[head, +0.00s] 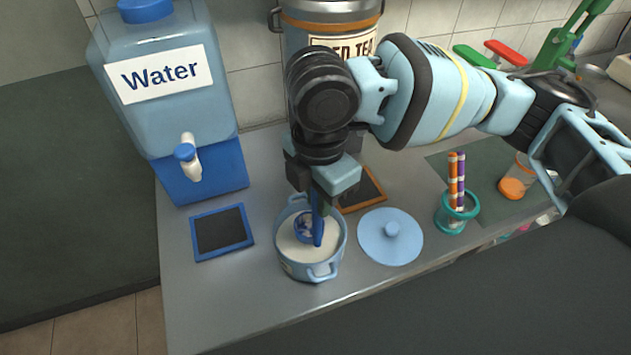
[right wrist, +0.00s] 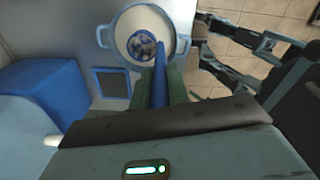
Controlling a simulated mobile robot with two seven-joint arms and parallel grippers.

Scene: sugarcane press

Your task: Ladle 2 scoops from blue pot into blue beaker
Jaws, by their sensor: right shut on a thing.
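The blue pot (head: 296,268) stands on the metal counter, filled with a whitish liquid; it also shows in the right wrist view (right wrist: 122,45). My right gripper (head: 319,196) is above the pot, pointing down, shut on the handle of a blue ladle (head: 318,228). The ladle stands nearly upright with its bowl inside the pot, at the liquid. In the right wrist view the ladle handle (right wrist: 159,72) runs between the green fingers. I cannot make out a blue beaker in either view.
A light blue lid (head: 391,237) lies right of the pot. A blue-framed dark tray (head: 221,231) lies left, before the water dispenser (head: 165,80). A brown-framed tray (head: 372,189) and a tea container (head: 300,30) are behind. A teal straw holder (head: 450,216) stands right.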

